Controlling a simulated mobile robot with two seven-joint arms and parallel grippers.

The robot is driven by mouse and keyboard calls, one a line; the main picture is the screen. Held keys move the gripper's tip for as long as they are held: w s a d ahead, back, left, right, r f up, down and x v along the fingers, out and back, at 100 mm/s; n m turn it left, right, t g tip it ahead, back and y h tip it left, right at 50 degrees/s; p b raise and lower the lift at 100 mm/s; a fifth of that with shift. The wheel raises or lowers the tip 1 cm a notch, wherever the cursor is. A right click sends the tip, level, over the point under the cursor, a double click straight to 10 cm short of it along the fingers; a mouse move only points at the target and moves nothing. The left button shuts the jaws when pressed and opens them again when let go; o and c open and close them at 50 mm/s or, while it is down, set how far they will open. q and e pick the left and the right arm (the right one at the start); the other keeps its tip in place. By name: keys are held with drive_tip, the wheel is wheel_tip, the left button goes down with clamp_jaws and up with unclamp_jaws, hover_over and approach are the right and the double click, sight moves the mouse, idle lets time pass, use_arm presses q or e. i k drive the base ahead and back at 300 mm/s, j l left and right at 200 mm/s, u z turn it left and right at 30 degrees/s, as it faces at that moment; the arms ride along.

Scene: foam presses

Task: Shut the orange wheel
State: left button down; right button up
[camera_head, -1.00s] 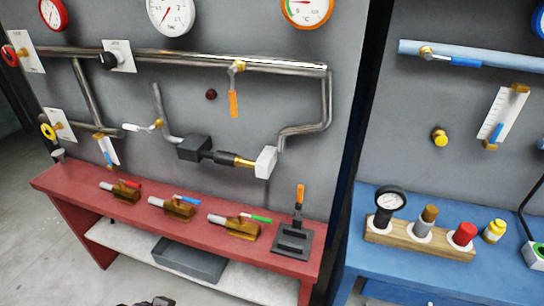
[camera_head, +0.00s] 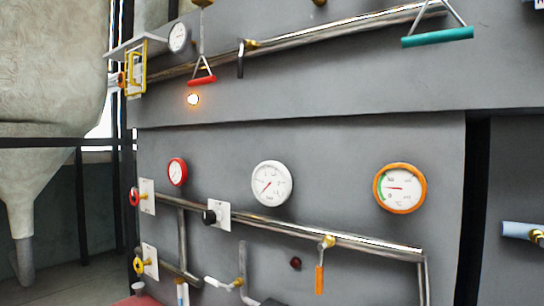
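A small orange part (camera_head: 117,80) shows at the upper left, beside a yellow frame (camera_head: 136,70); it is too small and edge-on to tell whether it is a wheel. A red wheel (camera_head: 134,196) sits on a white plate at the left of the lower panel. A yellow wheel (camera_head: 139,263) sits on a plate below it. A black knob (camera_head: 209,217) is on another plate to the right. An orange lever handle (camera_head: 319,279) hangs down from the lower pipe. Neither of my grippers is in view.
The lower panel carries a red-rimmed gauge (camera_head: 177,172), a white gauge (camera_head: 271,184) and an orange-rimmed gauge (camera_head: 400,188). Above, red (camera_head: 202,81) and teal (camera_head: 437,37) pull handles hang from the upper panel. A pale hopper (camera_head: 50,70) stands at the left.

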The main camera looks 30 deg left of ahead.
sight(121, 80)
drive_tip(key=u, duration=1.95)
drive_tip(key=i+j+z, duration=0.3)
drive_tip(key=i+j, duration=2.05)
drive_tip(key=j, duration=0.1)
